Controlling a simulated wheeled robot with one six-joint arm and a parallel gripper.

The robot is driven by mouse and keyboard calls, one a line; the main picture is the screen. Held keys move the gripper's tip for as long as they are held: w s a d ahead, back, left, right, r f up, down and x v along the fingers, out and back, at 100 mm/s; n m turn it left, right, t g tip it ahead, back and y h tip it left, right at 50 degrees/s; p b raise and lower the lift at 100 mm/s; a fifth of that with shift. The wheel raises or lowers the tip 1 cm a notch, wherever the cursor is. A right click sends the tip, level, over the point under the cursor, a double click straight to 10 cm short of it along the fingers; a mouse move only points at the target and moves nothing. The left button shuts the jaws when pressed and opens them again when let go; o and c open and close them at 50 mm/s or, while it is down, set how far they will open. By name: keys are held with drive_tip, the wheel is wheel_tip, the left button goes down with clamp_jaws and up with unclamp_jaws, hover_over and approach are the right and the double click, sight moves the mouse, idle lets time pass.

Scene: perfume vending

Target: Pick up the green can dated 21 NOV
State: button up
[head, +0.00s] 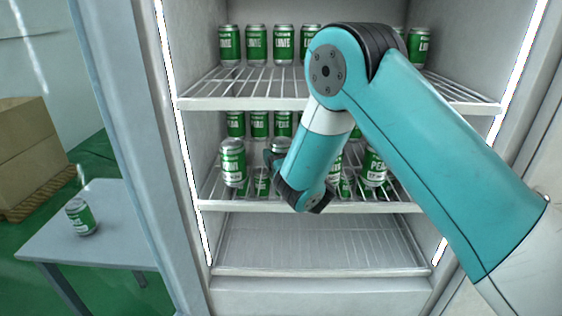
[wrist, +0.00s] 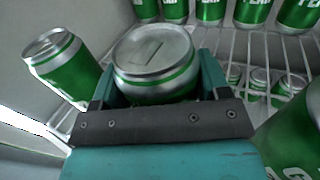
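Green cans with silver lids stand on the fridge's upper and middle shelves. I cannot read a date on any of them. My gripper (wrist: 157,80) is at the front of the middle shelf, with one finger on each side of a green can (wrist: 155,62). That can's lid also shows in the head view (head: 280,144), its lower part hidden by my arm. The fingers lie close to its sides; I cannot tell whether they press on it. A neighbouring can stands to its left (head: 233,163) and also shows in the wrist view (wrist: 62,62).
Another front can (head: 374,166) stands to the right on the middle shelf (head: 300,207). More cans stand behind and on the upper shelf (head: 240,103). The bottom shelf (head: 315,243) is empty. A grey table (head: 115,245) at left bears one green can (head: 80,217).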

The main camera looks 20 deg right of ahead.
drive_tip(key=c, duration=0.3)
drive_tip(key=shift+r, duration=0.2)
